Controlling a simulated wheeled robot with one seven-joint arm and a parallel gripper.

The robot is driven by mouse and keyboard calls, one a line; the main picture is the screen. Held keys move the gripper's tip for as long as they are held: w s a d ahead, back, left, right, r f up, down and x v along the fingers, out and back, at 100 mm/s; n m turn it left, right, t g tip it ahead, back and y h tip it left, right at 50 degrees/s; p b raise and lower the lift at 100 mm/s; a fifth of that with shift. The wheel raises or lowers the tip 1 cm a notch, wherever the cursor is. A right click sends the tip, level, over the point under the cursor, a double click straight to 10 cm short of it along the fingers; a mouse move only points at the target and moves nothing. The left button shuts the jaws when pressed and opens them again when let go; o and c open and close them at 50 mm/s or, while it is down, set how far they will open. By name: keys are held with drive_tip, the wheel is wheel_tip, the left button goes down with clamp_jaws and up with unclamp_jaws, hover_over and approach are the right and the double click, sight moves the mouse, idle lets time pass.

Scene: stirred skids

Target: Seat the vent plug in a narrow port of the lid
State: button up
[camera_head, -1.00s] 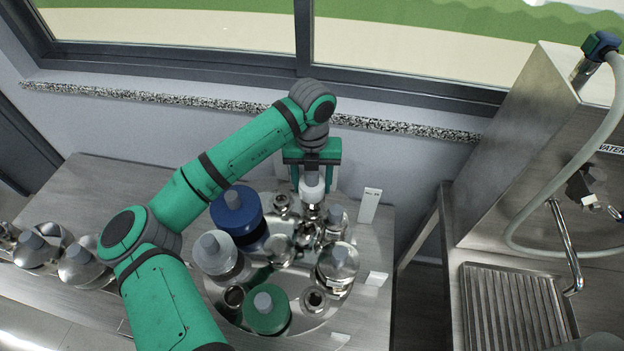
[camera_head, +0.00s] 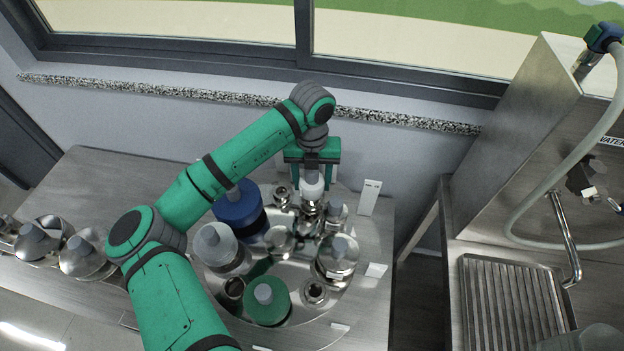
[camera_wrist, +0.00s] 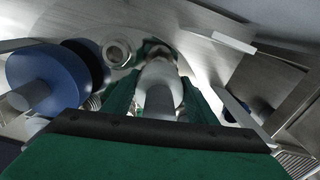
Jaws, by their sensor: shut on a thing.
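My gripper (camera_head: 312,174) is shut on the vent plug (camera_head: 311,188), a pale plug with a grey grip. It is held over the back part of the shiny metal lid (camera_head: 300,312). In the wrist view the plug (camera_wrist: 160,98) sits between the green fingers, narrow grey end toward the camera. Metal fittings lie close below and around it. Its lower end is hidden, so I cannot tell whether it touches a port. An open ring-shaped port (camera_wrist: 117,53) shows beside the plug in the wrist view. Another open port (camera_head: 314,292) is at the lid's front.
A blue cap (camera_head: 240,205), a grey cap (camera_head: 217,246) and a green cap (camera_head: 267,302) crowd the lid's left and front. A metal dome (camera_head: 337,255) stands at right. Domed metal parts (camera_head: 82,257) sit at far left.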

drive_tip(key=shift+f, duration=0.15)
drive_tip(key=shift+f, duration=1.3)
drive_tip(key=shift+f, duration=0.2)
drive_tip(key=o, duration=1.5)
wheel_tip(320, 180, up, 11)
drive_tip(key=shift+w+f, duration=0.1)
drive_tip(key=shift+w, duration=0.05)
drive_tip(key=shift+d, duration=0.1)
